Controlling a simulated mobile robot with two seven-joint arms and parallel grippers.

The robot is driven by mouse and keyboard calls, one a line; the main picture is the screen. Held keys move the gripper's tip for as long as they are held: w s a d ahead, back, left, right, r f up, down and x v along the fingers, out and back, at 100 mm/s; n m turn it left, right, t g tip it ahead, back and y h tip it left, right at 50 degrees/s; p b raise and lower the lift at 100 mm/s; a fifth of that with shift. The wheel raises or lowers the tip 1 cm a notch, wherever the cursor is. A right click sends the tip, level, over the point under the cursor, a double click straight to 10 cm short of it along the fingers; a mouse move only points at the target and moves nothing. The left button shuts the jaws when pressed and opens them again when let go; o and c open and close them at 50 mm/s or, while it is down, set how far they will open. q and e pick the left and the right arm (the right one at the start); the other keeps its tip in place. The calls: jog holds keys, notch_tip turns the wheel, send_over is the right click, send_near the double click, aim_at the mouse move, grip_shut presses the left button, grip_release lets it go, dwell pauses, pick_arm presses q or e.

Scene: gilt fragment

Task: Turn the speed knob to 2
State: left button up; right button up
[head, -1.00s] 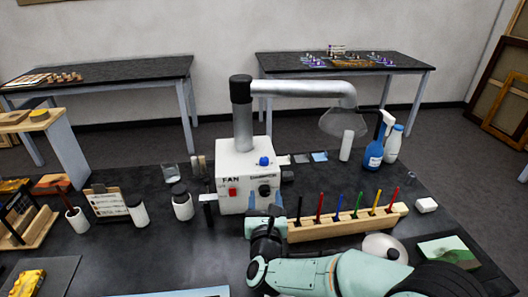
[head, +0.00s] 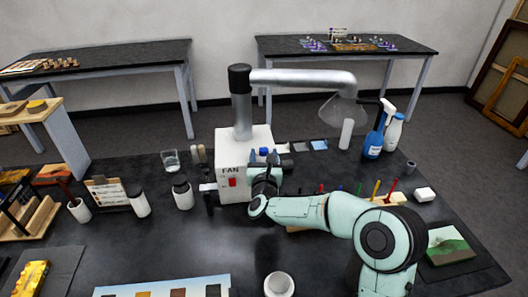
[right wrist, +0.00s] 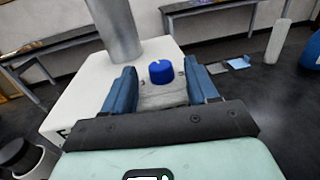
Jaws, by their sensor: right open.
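The white fan box (head: 230,150) stands on the black table, with the word FAN and a red switch (head: 233,183) on its front. A blue knob (right wrist: 161,71) with a small pale mark sits on the box's top; I take it as the speed knob. It shows partly in the head view (head: 264,151). My right gripper (right wrist: 160,67) is open, with its blue fingers on either side of the knob and gaps between. No scale or number is readable. My right arm hides the front's right part. My left gripper is not in view.
A metal duct (head: 300,77) rises from the box and bends right to a clear hood (head: 340,109). Jars (head: 182,193) stand left of the box. A marker rack (head: 385,200) lies partly behind my arm. A white cup (head: 279,284) stands near the front.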

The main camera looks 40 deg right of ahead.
jog(key=shift+w+d, duration=0.4)
jog(key=shift+w, duration=0.1)
jog(key=c, duration=1)
jog(key=m+g+h+b, duration=0.1)
jog(key=b, duration=0.1)
jog(key=g+h+b, duration=0.1)
jog(key=b, duration=0.1)
jog(key=shift+w+a+f+m, duration=0.15)
jog(key=shift+a+f+m, duration=0.1)
jog(key=shift+m, duration=0.15)
jog(key=shift+c, duration=0.2)
jog(key=shift+r+m+g+h+b, duration=0.25)
jog(key=shift+m+g+h+b, duration=0.35)
jog(key=shift+g+b, duration=0.15)
